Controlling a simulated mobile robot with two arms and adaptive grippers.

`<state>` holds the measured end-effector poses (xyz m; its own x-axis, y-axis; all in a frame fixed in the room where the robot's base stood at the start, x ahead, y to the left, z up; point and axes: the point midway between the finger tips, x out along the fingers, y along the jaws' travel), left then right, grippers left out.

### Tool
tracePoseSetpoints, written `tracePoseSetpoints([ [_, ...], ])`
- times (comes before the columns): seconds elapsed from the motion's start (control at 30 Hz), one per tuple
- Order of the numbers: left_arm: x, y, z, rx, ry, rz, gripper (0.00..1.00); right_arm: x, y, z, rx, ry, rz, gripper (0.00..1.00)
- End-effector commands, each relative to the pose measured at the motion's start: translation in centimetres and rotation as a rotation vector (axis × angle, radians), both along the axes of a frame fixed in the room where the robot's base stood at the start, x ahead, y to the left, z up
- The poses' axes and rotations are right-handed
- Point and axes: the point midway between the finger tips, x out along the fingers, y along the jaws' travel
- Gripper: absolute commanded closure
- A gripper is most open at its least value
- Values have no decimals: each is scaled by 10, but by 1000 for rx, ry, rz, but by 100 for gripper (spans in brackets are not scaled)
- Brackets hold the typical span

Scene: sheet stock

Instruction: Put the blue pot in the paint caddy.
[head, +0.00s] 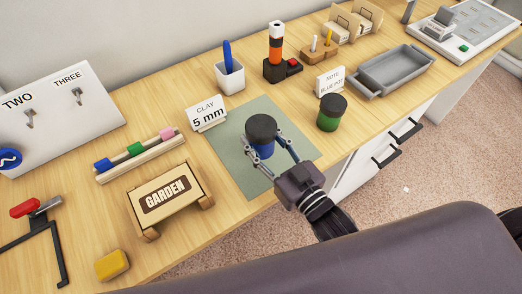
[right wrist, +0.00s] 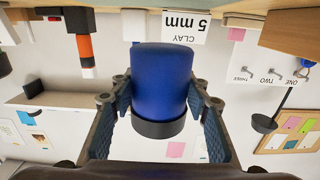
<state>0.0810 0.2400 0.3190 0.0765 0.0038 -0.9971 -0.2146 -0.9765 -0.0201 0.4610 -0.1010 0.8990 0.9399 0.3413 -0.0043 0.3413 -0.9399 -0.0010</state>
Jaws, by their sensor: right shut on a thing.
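The blue pot (head: 264,151) has a black lid and is upright over the grey-green mat (head: 233,133) in the head view. My right gripper (head: 267,147) is shut on it, one finger on each side. In the right wrist view, which is upside down, the blue pot (right wrist: 162,80) sits between the fingers and appears clear of the table. A grey open tray-like container (head: 412,73), probably the paint caddy, stands at the back right and looks empty. My left gripper is not in view.
A green pot (head: 329,116) with a black lid stands right of the mat, by a note card (head: 331,81). A clay card (head: 207,113), a white pen cup (head: 230,77) and a garden sign (head: 166,195) are around the mat. Bare wood lies before the grey container.

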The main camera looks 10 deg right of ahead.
Motion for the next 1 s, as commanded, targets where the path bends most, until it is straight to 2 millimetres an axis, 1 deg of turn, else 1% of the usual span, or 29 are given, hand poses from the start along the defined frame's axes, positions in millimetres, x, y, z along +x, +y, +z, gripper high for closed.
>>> tracePoseSetpoints([
  [0.03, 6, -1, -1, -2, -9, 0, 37, 0, 0, -7, 1, 0, -1, 84],
  [0.2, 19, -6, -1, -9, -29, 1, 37, 0, 0, -20, 0, -1, -1, 84],
  [0.3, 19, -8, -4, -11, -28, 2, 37, 0, 0, -36, 0, 0, -1, 84],
  [0.4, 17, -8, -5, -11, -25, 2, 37, 0, 0, -48, 0, -1, -1, 84],
  [0.5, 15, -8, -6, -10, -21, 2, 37, 0, 0, -52, 1, -3, -1, 84],
  [0.73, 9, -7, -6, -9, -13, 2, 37, 0, 0, -52, 0, -3, 0, 84],
  [0.87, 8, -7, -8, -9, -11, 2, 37, 0, 0, -56, 1, -3, 0, 84],
  [0.9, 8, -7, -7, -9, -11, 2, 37, 0, 0, -55, 0, -2, 0, 53],
  [1.0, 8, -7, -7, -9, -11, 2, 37, 0, 0, -55, -1, -1, 0, 42],
])
